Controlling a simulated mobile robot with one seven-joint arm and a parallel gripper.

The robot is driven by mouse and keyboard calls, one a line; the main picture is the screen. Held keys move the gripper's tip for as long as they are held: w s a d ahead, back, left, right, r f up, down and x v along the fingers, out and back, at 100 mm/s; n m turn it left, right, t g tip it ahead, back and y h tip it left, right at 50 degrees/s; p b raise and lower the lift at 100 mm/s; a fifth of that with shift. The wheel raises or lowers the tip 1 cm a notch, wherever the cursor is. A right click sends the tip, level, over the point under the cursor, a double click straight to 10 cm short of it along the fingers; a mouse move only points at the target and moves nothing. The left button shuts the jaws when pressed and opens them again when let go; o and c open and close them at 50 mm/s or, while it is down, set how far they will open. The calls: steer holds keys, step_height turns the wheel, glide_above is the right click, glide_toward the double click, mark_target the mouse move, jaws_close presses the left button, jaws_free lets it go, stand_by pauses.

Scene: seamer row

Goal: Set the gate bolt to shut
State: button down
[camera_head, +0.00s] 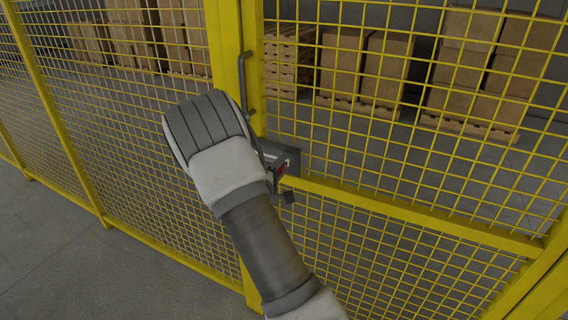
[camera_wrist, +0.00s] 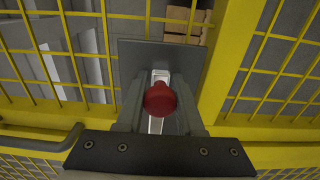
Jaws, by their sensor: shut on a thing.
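The gate bolt has a red knob (camera_wrist: 160,99) on a silver bar (camera_wrist: 160,76), set on a dark grey plate (camera_wrist: 138,57). In the wrist view my gripper (camera_wrist: 160,92) is shut on the red knob, with one finger on each side. In the head view a little of the red knob (camera_head: 282,170) shows at the dark bolt housing (camera_head: 288,156) beside the yellow gate post. My wrist hides most of the bolt and the fingers there. I cannot tell how far the bar reaches across the gap.
A grey pull handle (camera_head: 243,80) stands on the post just above my wrist. The yellow mesh gate panel (camera_head: 415,212) fills the right, and a mesh fence panel (camera_head: 130,120) the left. Stacked boxes (camera_head: 362,65) stand behind the mesh. The floor (camera_head: 60,260) at lower left is clear.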

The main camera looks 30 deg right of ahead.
mark_target(268, 159)
steer(key=shift+w+a+f+b, duration=0.15)
steer(key=shift+w+a+b, duration=0.1)
steer(key=shift+b, duration=0.15)
steer(key=w+a+b, duration=0.2)
steer(key=b, duration=0.1)
steer(key=shift+w+f, duration=0.1)
steer(key=shift+w, duration=0.1)
steer(key=shift+w+a+r, duration=0.2)
steer(key=shift+w+a, duration=0.15)
steer(key=shift+w, duration=0.2)
steer(key=c, duration=0.6)
jaws_free()
steer(key=shift+o, duration=0.2)
steer(key=b+v, duration=0.1)
steer(key=v, duration=1.6)
steer(key=shift+s+a+b, duration=0.2)
steer(key=shift+b, duration=0.15)
